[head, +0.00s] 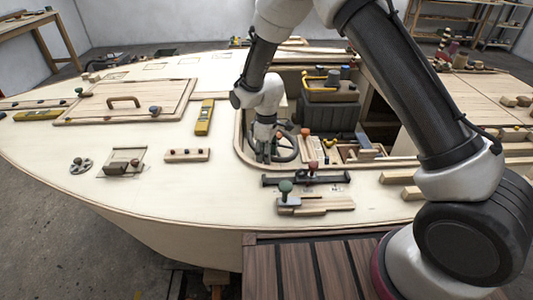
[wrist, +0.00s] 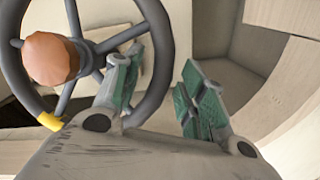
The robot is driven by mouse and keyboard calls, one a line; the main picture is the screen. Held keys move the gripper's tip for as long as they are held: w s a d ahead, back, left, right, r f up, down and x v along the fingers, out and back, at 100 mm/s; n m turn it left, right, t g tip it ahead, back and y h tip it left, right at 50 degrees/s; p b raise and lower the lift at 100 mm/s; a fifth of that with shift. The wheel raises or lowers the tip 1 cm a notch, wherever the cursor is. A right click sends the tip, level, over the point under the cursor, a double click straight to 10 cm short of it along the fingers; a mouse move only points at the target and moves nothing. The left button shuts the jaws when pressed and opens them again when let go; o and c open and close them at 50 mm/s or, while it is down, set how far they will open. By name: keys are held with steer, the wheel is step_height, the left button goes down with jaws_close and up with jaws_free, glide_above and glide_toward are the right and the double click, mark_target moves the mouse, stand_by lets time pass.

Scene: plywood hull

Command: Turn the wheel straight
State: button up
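The steering wheel (head: 291,153) is dark grey and sits in the cockpit opening of the plywood hull. In the wrist view the wheel (wrist: 164,38) fills the left side, with several spokes. A yellow mark (wrist: 49,122) is on its lower left rim. A rounded orange-brown knob (wrist: 50,58) overlaps the wheel; I cannot tell whether it is fixed to it. My gripper (wrist: 160,76) is open, its green-padded fingers apart, with the right part of the rim showing between them. Contact is not clear. In the head view my gripper (head: 264,152) is at the wheel's left side and partly hides it.
An orange-topped lever (head: 305,133) stands right of the wheel. A sliding latch with a green knob (head: 286,187) is in front of the cockpit. A yellow level (head: 204,117) and a hatch with a handle (head: 124,101) lie left.

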jaws_close()
